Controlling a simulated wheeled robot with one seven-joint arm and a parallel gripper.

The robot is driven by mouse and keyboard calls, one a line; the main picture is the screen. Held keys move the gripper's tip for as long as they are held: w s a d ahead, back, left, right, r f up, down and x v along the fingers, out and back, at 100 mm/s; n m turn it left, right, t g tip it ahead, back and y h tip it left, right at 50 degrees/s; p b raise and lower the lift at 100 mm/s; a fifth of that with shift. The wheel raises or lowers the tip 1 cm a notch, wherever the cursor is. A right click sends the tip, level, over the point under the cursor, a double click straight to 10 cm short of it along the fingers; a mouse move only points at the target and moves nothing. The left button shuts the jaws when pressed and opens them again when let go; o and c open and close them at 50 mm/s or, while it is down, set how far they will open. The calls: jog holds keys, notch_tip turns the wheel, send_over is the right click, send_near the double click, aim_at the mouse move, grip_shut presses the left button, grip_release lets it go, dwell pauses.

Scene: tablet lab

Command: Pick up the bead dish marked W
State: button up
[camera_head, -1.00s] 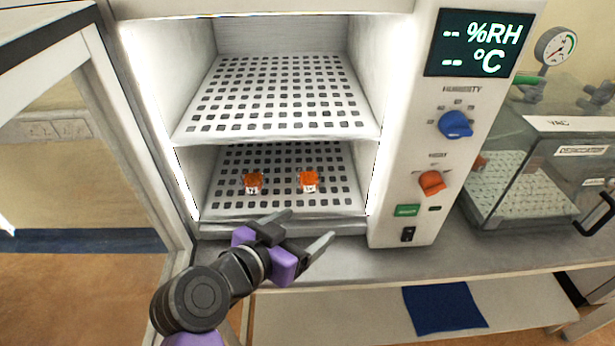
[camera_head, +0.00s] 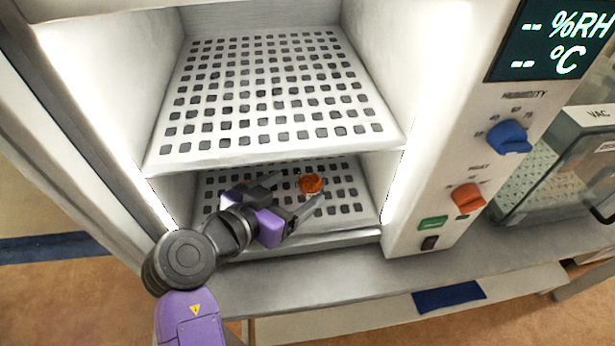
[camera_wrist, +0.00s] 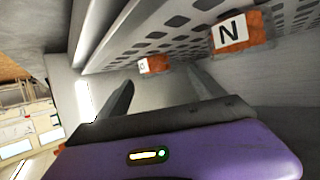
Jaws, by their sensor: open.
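An orange bead dish (camera_head: 311,184) sits on the lower perforated shelf, just beyond my gripper's fingertips in the head view. My gripper (camera_head: 297,190) is open and empty at the mouth of the lower compartment. In the wrist view, a small orange dish (camera_wrist: 153,65) with a label too small to read lies ahead, in line with the gap between the fingers (camera_wrist: 165,88). A nearer orange dish (camera_wrist: 232,34), whose white label reads N in this view, sits up and right of the fingers. I see no label that clearly reads W. Only one dish shows in the head view.
The upper perforated shelf (camera_head: 270,95) is close above my gripper and looks empty. A glass vacuum box (camera_head: 560,160) is further right.

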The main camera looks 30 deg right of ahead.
aim_at(310, 181)
jog(key=p+x, duration=0.1)
jog(key=x, duration=0.5)
jog(key=shift+s+d+r+p, duration=0.1)
jog(key=shift+s+d+p, duration=0.1)
jog(key=shift+p, duration=0.15)
jog(key=c, duration=1.4)
jog(key=shift+c, duration=0.4)
jog(key=shift+r, duration=0.1)
